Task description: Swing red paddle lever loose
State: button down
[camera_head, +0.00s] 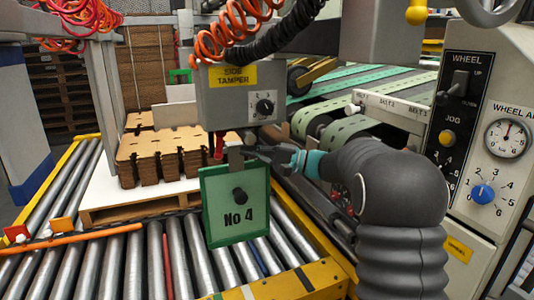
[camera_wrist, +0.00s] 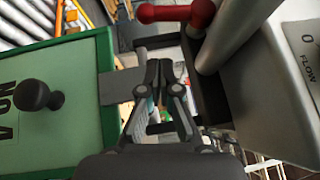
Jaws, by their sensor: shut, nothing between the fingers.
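A red lever (camera_wrist: 178,12) with rounded ends shows at the top of the wrist view, just beyond my fingertips. In the head view a small red part (camera_head: 219,146) hangs below the grey control box, left of my fingers; I take it to be the same lever. My gripper (camera_head: 248,151) is shut and empty, pointing left under the box. In the wrist view its fingertips (camera_wrist: 159,68) are together, apart from the lever in the picture. The green No 4 plate (camera_head: 222,227) with a black knob hangs below; its grey tab (camera_wrist: 116,87) lies close beside my fingers. Contact is unclear.
The grey side tamper box (camera_head: 238,100) with a dial hangs above my gripper. Stacked brown cardboard blanks (camera_head: 165,160) sit left over rollers (camera_head: 130,265). Green belts (camera_head: 355,128) and a control panel (camera_head: 480,130) stand right. Orange coiled hose (camera_head: 225,40) hangs overhead.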

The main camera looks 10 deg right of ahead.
aim_at(218, 142)
jog(key=a, duration=0.1)
jog(key=s+a, duration=0.1)
jog(key=a, duration=0.2)
jog(key=shift+s+a+r, duration=0.1)
jog(key=shift+s+r, duration=0.2)
jog(key=shift+r, duration=0.05)
jog(key=shift+f, duration=0.1)
